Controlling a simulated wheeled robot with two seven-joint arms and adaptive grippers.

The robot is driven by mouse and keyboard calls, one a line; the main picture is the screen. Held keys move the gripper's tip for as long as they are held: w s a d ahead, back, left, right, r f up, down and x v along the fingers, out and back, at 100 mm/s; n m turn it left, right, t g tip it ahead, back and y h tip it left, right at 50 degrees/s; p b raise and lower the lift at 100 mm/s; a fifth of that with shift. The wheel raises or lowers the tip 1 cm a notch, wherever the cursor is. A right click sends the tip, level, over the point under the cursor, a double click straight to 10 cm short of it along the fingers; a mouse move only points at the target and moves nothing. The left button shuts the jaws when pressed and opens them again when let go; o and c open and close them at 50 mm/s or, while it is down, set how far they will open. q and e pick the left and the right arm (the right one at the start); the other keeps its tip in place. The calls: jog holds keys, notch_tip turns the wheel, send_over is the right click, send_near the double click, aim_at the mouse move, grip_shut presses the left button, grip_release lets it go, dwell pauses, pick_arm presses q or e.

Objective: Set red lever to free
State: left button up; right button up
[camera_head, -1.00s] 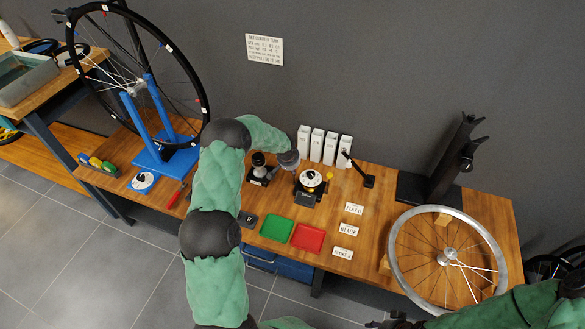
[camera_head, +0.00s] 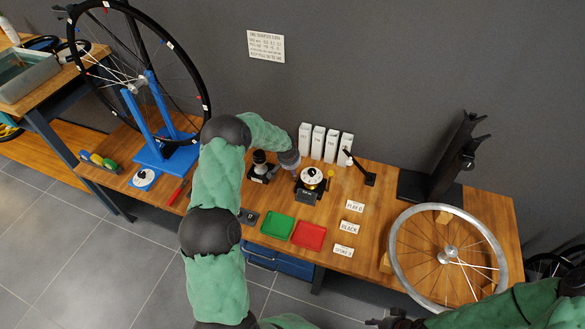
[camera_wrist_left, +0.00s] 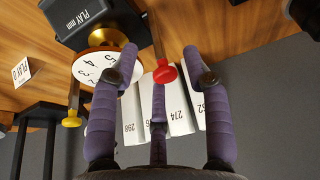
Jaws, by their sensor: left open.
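The red lever shows in the left wrist view as a round red knob (camera_wrist_left: 165,73) on a thin brass rod. It stands beside the black "PLAY mm" gauge (camera_wrist_left: 85,18) with its white numbered dial (camera_wrist_left: 92,68). A yellow-knobbed lever (camera_wrist_left: 71,121) is on the gauge's other side. My left gripper (camera_wrist_left: 160,52) has its purple fingers spread open around the red knob's area; I see no grip on it. In the head view my left gripper (camera_head: 289,160) is just left of the gauge (camera_head: 311,178). My right gripper (camera_head: 398,321) is dark and partly cut off at the bottom edge.
White numbered boxes (camera_head: 318,143) stand behind the gauge. A small black device (camera_head: 261,170) is left of it. Green (camera_head: 277,227) and red (camera_head: 309,236) trays lie in front. A wheel rim (camera_head: 400,250) lies at right, and a wheel stand (camera_head: 165,155) is at left.

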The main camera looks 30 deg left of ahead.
pick_arm(q)
jog(key=v, duration=1.1)
jog(key=shift+s+r, duration=0.2)
jog(key=shift+r, duration=0.05)
jog(key=shift+d, duration=0.1)
